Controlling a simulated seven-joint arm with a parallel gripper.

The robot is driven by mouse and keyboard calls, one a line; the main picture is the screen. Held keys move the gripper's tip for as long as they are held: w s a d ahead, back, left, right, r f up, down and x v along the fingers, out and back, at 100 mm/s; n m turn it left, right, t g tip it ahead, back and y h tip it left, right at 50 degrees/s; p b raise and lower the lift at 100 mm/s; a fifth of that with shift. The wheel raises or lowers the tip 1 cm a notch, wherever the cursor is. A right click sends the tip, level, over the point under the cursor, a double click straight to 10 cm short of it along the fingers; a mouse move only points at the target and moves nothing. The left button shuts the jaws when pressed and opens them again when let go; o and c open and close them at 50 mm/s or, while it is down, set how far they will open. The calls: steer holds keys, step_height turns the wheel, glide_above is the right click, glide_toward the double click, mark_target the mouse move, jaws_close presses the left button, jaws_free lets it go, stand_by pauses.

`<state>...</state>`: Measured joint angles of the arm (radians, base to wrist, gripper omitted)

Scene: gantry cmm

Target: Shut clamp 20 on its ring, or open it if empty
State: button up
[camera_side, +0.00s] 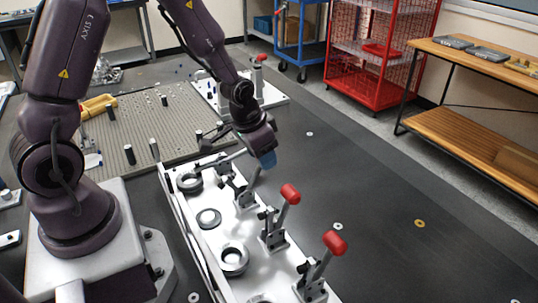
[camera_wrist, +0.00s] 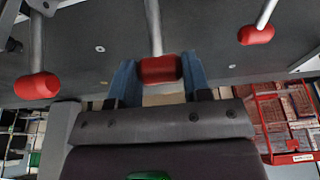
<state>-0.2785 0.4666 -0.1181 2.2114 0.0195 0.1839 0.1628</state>
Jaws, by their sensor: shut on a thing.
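My gripper (camera_side: 265,159), with blue fingers, is low over the far part of a white fixture plate (camera_side: 177,213). In the wrist view my gripper (camera_wrist: 158,76) has its fingers either side of a red clamp handle (camera_wrist: 158,69) and is shut on it. In the side view this handle is hidden by the fingers; a steel lever (camera_side: 254,180) runs up towards them from a clamp (camera_side: 243,196). A dark ring (camera_side: 208,218) lies on the plate beside that clamp, and another ring (camera_side: 189,183) lies behind it. No clamp number is readable.
Two nearer clamps have raised red handles, one in the middle (camera_side: 290,194) and one in front (camera_side: 334,243). A thick ring (camera_side: 233,260) sits by the middle clamp. Another red-handled clamp (camera_side: 260,58) stands at the back. The dark table right of the plate is mostly clear.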

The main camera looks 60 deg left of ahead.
steer(key=shift+s, duration=1.25)
steer(key=o, duration=1.3)
steer(key=shift+r, duration=0.1)
steer(key=shift+r, duration=0.3)
steer(key=v, duration=1.2)
steer(key=shift+r, duration=0.2)
